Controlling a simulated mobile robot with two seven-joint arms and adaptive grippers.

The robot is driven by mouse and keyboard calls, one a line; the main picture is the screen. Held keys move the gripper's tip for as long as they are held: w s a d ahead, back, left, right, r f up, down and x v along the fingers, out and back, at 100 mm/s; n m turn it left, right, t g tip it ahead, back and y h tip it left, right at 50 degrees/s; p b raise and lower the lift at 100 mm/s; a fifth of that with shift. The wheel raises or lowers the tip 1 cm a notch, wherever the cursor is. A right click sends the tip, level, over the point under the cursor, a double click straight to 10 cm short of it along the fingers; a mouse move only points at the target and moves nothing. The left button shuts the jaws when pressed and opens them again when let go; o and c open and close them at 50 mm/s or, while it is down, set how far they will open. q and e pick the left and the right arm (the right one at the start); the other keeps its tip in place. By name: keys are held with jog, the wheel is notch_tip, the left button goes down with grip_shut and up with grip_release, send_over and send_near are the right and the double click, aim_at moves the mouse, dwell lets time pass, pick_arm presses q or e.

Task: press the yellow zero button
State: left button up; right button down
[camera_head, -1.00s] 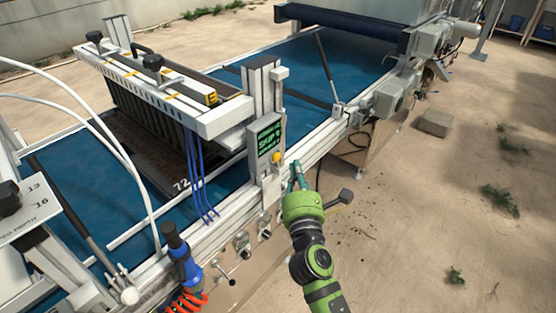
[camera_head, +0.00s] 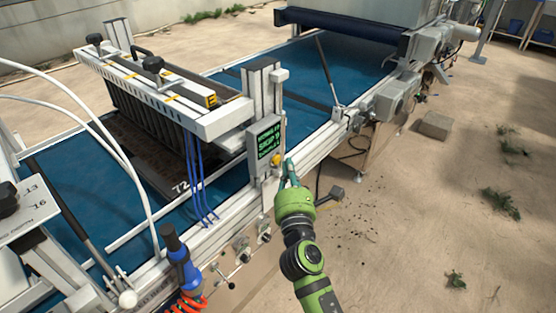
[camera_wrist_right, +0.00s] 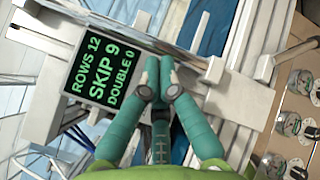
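The yellow button (camera_head: 276,159) is on the post-mounted box at the side of the seeder, just below its green-lit display (camera_head: 267,139). The display (camera_wrist_right: 98,70) in the right wrist view reads ROWS 12, SKIP 9, DOUBLE 0. My right gripper (camera_head: 289,168) is beside the button, slightly right of it and lower in the head view. Its teal fingertips (camera_wrist_right: 154,77) are together with nothing between them. The button does not show in the right wrist view. I cannot tell whether the fingers touch the box. My left gripper is not in view.
A pale frame rail (camera_head: 318,148) runs beside the blue belt (camera_head: 350,75). Blue hoses (camera_head: 197,175) hang left of the post. A blue-handled tool (camera_head: 178,247) with a red coil stands at the near edge. The ground to the right is mostly open.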

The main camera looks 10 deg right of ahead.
jog(key=shift+w, duration=0.1)
dwell(0.7)
jog(key=shift+w+a, duration=0.25)
jog(key=shift+w, duration=0.05)
jog(key=shift+w+a, duration=0.35)
dwell(0.9)
jog(key=shift+s+d, duration=0.6)
jog(key=shift+s, duration=0.15)
jog(key=s+d, duration=0.1)
jog(key=s, duration=0.1)
jog(key=s+d+p, duration=0.1)
jog(key=s+d, duration=0.1)
dwell(0.6)
